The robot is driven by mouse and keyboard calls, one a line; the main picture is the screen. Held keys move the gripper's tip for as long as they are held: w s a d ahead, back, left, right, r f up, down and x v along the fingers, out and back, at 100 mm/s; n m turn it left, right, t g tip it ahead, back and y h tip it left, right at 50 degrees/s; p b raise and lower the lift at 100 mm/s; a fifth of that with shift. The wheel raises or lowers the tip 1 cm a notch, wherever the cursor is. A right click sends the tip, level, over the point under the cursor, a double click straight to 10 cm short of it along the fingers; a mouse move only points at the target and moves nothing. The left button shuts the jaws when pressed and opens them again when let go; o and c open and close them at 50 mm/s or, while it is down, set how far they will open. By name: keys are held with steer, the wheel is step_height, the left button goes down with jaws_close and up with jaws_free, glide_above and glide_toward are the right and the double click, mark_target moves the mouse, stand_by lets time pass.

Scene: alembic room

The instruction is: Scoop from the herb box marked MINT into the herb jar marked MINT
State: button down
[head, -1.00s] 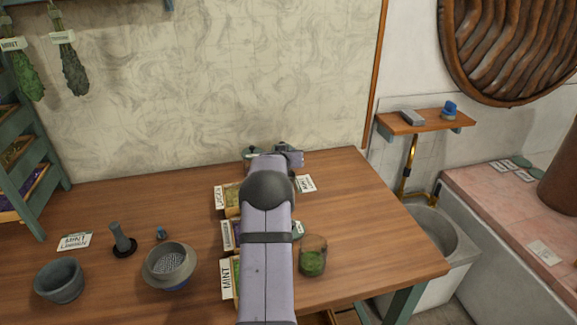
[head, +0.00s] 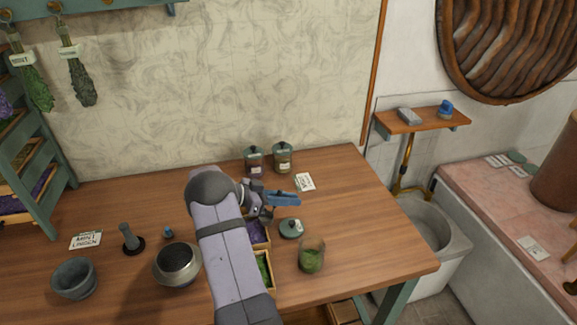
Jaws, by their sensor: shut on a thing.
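My gripper (head: 262,203) is shut on a blue scoop-like tool (head: 283,197), held above the table behind the open glass jar. The glass jar (head: 311,258) stands open with green herb inside; no marking on it is readable. A dark lid (head: 291,229) with a pale label lies on the table behind the jar. A wooden herb box (head: 271,276) with green contents shows to the right of my arm, partly hidden by it, and its label is hidden now. A box with purple contents (head: 258,235) sits behind it, also partly covered.
Two lidded jars (head: 268,158) stand at the back, near a white card (head: 305,181). The table's right end is clear.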

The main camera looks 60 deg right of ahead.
steer(key=s+a+r+m+g+y+p, duration=0.1)
steer(key=s+a+m+y, duration=0.1)
steer(key=a, duration=0.6)
steer(key=s+a+r+m+g+y+p, duration=0.1)
steer(key=s+a+m+g+y, duration=0.1)
steer(key=s+a, duration=0.3)
steer(key=a+m+y, duration=0.1)
steer(key=a, duration=0.3)
steer(key=shift+s+a+r+m+g+p, duration=0.15)
steer(key=shift+a+r+m+g+p, duration=0.05)
steer(key=shift+a+m+g+p, duration=0.1)
steer(key=shift+f, duration=0.1)
steer(key=shift+f+b, duration=3.25)
steer(key=shift+f, duration=1.35)
steer(key=shift+s+a+p, duration=0.8)
steer(key=shift+a+p, duration=0.05)
